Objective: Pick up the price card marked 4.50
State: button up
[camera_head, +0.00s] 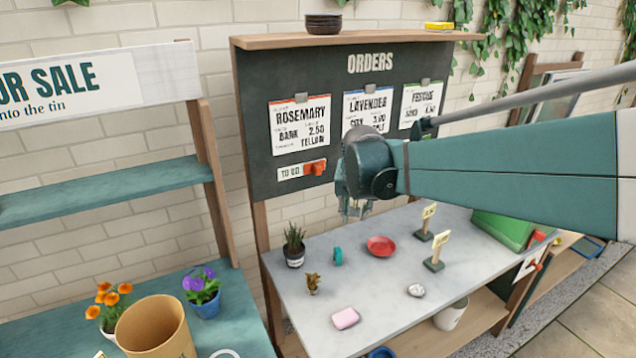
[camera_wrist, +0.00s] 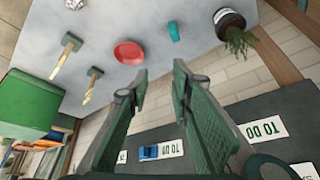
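Two small cream price cards stand upright on dark green bases on the grey bench. One card (camera_head: 429,211) is farther back; the other card (camera_head: 441,238) is nearer and slightly right. Their printing is too small to read surely, so I cannot tell which is marked 4.50. In the wrist view both cards show nearly edge-on at the left, one card (camera_wrist: 61,63) and the other card (camera_wrist: 88,94). My gripper (camera_head: 356,208) hangs above the back of the bench, left of the cards and apart from them. In the wrist view my gripper (camera_wrist: 158,76) is open and empty.
A red saucer (camera_head: 381,246), teal ring (camera_head: 338,257), potted plant (camera_head: 294,246), pink block (camera_head: 345,318) and pale stone (camera_head: 416,290) sit on the bench. A green box (camera_head: 500,229) stands right of the cards. The orders board (camera_head: 260,110) rises behind.

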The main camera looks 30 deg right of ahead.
jog(key=w+d+f+m+g+p, duration=0.1)
jog(key=w+d+f+m+p, duration=0.1)
jog(key=d, duration=1)
jog(key=w+d+f+m+g+h+p, duration=0.1)
jog(key=w+d+f+m+p, duration=0.1)
jog(key=d, duration=1)
jog(key=w+d+f+m+g+p, duration=0.1)
jog(key=d+f+m+p, duration=0.3)
jog(key=d, duration=0.8)
jog(key=shift+w+m+g+h+p, duration=0.3)
jog(key=shift+w+m+g+p, duration=0.05)
jog(key=shift+w+m+g, duration=0.1)
jog(key=shift+s+d+f, duration=0.1)
jog(key=shift+d+f, duration=0.05)
jog(key=shift+d, duration=0.1)
jog(key=shift+x, duration=1.3)
jog(key=shift+f, duration=0.1)
send_over(427, 222)
jog(key=shift+w+d+f+b, duration=0.1)
jog(key=shift+f, duration=0.7)
jog(key=shift+w+d+f+b, duration=0.1)
jog(key=shift+w+d+f, duration=0.05)
jog(key=shift+f, duration=0.65)
jog(key=shift+w+d+f+b, duration=0.1)
jog(key=shift+f, duration=0.7)
